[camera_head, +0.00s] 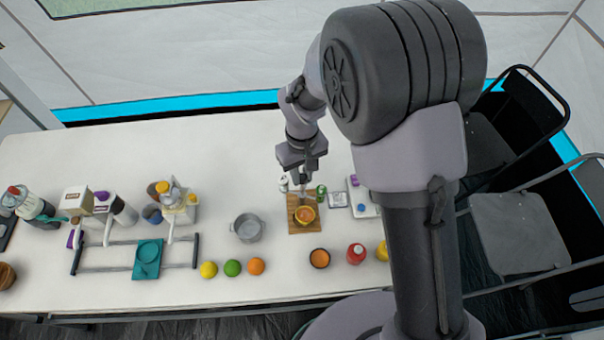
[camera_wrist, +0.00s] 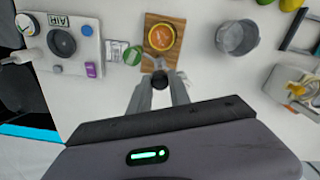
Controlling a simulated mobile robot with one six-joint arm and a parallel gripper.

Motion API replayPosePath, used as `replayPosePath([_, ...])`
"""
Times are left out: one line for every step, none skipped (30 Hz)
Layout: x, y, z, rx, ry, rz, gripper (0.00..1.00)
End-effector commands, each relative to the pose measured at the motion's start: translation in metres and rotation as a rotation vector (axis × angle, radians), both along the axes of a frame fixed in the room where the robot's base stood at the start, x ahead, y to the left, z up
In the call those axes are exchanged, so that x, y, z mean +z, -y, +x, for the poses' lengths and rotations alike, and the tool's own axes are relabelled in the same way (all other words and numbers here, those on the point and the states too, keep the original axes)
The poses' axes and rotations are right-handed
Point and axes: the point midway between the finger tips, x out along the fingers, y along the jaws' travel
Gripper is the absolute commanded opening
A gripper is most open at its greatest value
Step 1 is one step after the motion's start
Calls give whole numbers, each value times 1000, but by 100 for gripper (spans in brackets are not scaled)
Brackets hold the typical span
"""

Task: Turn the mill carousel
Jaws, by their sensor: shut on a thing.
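My gripper (camera_head: 303,182) reaches down at the back edge of a small wooden board (camera_head: 293,228). In the wrist view my gripper (camera_wrist: 161,77) is shut on a small dark round-topped thing (camera_wrist: 159,82), with a grey part beside it. I cannot tell whether this belongs to the mill carousel. A yellow-orange bowl (camera_wrist: 162,37) sits on the board just beyond the fingertips. A green-topped jar (camera_wrist: 133,56) stands beside the board. The fingers hide much of what they hold, and I cannot clearly make out a carousel.
A metal pot (camera_head: 247,228) stands left of the board. A lemon (camera_head: 208,270), a lime (camera_head: 232,268) and an orange (camera_head: 256,266) lie near the front edge. A panel marked AIR (camera_wrist: 83,42) is close by.

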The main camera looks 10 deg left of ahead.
Motion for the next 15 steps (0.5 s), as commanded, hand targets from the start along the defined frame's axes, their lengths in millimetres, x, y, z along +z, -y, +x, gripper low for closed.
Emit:
replayPosePath([-1, 0, 1, -39, 2, 1, 0])
replayPosePath([-1, 0, 1, -67, 2, 1, 0])
replayPosePath([-1, 0, 0, -106, 2, 1, 0])
replayPosePath([-1, 0, 0, -134, 2, 1, 0])
replayPosePath([-1, 0, 0, -162, 1, 1, 0])
replayPosePath([-1, 0, 0, -201, 1, 1, 0])
replayPosePath([-1, 0, 0, -229, 1, 1, 0])
replayPosePath([-1, 0, 0, -257, 1, 0, 0])
replayPosePath([-1, 0, 0, -296, 1, 0, 0])
replayPosePath([-1, 0, 0, -324, 1, 0, 0])
replayPosePath([-1, 0, 0, -352, 1, 0, 0])
replayPosePath([-1, 0, 0, -390, 2, 1, 0])
replayPosePath([-1, 0, 0, -419, 2, 1, 0])
replayPosePath([-1, 0, 0, -447, 2, 1, 0])
replayPosePath([-1, 0, 0, -485, 2, 1, 0])
